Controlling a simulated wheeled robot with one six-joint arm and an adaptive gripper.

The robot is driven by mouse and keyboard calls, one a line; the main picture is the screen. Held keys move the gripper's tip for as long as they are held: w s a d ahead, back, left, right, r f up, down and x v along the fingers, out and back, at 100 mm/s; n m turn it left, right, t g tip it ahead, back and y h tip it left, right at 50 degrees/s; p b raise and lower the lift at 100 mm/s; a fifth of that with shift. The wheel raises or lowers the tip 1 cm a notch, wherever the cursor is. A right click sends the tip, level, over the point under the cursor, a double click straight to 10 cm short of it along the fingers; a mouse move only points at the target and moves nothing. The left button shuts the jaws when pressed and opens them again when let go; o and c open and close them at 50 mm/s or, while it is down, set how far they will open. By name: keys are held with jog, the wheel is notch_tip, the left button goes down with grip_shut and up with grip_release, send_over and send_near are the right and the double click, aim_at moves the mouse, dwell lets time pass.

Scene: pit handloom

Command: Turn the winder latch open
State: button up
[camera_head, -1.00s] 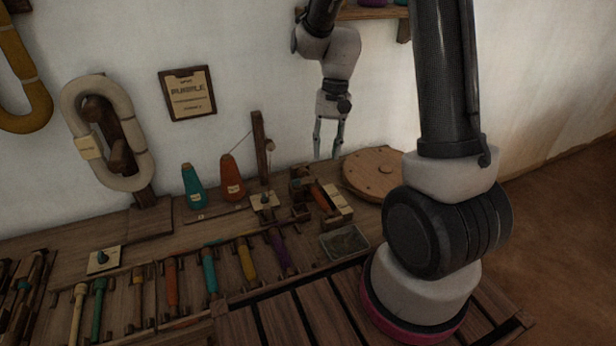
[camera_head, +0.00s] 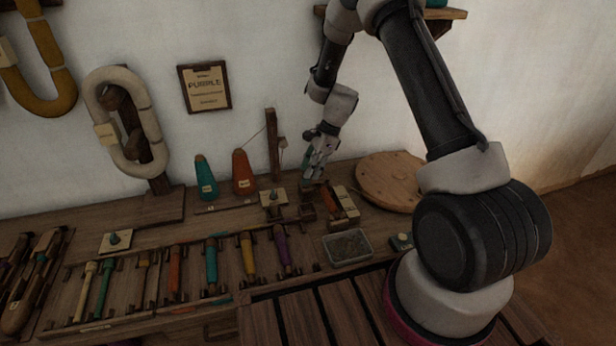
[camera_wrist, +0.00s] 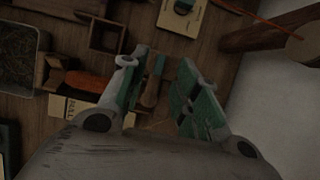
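The winder (camera_head: 322,200), a low dark wooden frame with an orange piece in it, stands on the bench near the wall. My gripper (camera_head: 312,176) hangs just over its back end, pointing down. In the wrist view my gripper (camera_wrist: 160,95) is open, its green-padded fingers apart. A small brown wooden piece (camera_wrist: 152,92) shows between the fingers; I cannot tell whether they touch it or whether it is the latch. The orange piece (camera_wrist: 88,82) lies left of the fingers. A pale plate with a dark knob (camera_head: 272,198) sits left of the winder.
An upright wooden post (camera_head: 273,145) and orange and teal cones (camera_head: 243,172) stand left of my gripper. A round wooden lid (camera_head: 392,180) lies to the right. A grey-filled tray (camera_head: 347,246) is in front. Coloured bobbins (camera_head: 211,265) lie in a rack at front left.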

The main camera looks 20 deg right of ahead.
aim_at(313, 181)
jog(key=shift+x, duration=1.8)
grip_shut()
